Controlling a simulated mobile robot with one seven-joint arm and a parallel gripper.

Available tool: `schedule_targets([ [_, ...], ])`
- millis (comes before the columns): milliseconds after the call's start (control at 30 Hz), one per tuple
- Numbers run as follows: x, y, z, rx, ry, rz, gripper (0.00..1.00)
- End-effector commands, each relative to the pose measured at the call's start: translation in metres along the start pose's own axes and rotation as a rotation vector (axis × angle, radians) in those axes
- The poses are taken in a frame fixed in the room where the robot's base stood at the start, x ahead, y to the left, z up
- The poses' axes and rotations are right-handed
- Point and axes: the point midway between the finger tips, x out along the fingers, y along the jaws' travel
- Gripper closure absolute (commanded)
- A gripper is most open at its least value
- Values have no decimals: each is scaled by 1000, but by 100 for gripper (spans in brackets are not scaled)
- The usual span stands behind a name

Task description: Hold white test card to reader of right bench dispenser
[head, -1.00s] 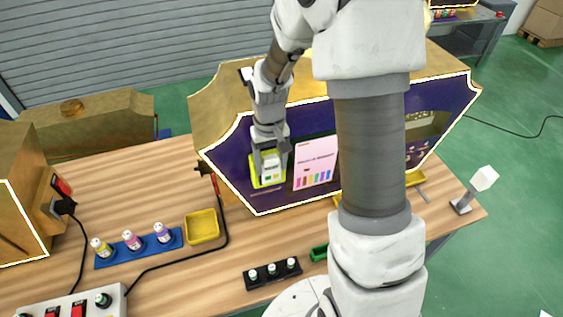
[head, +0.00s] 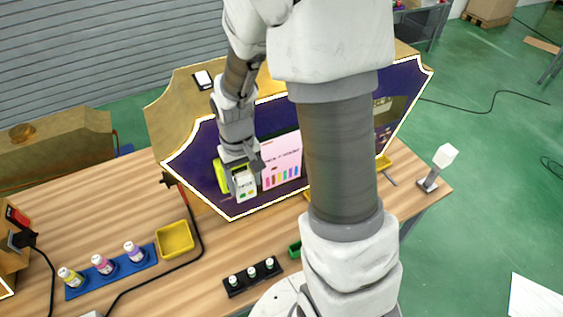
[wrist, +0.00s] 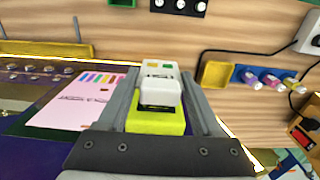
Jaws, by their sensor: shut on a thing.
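The right bench dispenser (head: 208,150) is a gold-sided cabinet with a dark purple front. A yellow-green reader (head: 222,176) sits low on its front, left of a pink poster. My gripper (head: 242,167) is shut on the white test card (head: 245,188), which has green and orange marks. In the head view the card stands in front of the reader, overlapping its lower right. In the wrist view the card (wrist: 160,70) shows between the fingers, with the reader (wrist: 157,121) behind it. Whether card and reader touch I cannot tell.
The pink poster (head: 282,162) is just right of the card. A yellow tray (head: 175,240), a blue rack (head: 112,273) of bottles and a black holder (head: 252,277) stand on the wooden bench. A black cable runs around the tray. My arm hides the dispenser's middle.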

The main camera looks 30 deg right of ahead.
Motion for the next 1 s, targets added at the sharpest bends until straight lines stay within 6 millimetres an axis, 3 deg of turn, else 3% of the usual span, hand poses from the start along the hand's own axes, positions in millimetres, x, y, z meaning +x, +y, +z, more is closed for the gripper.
schedule_targets([
  [500,0,0,47,2,1,0,87],
  [1000,0,0,49,1,0,0,87],
])
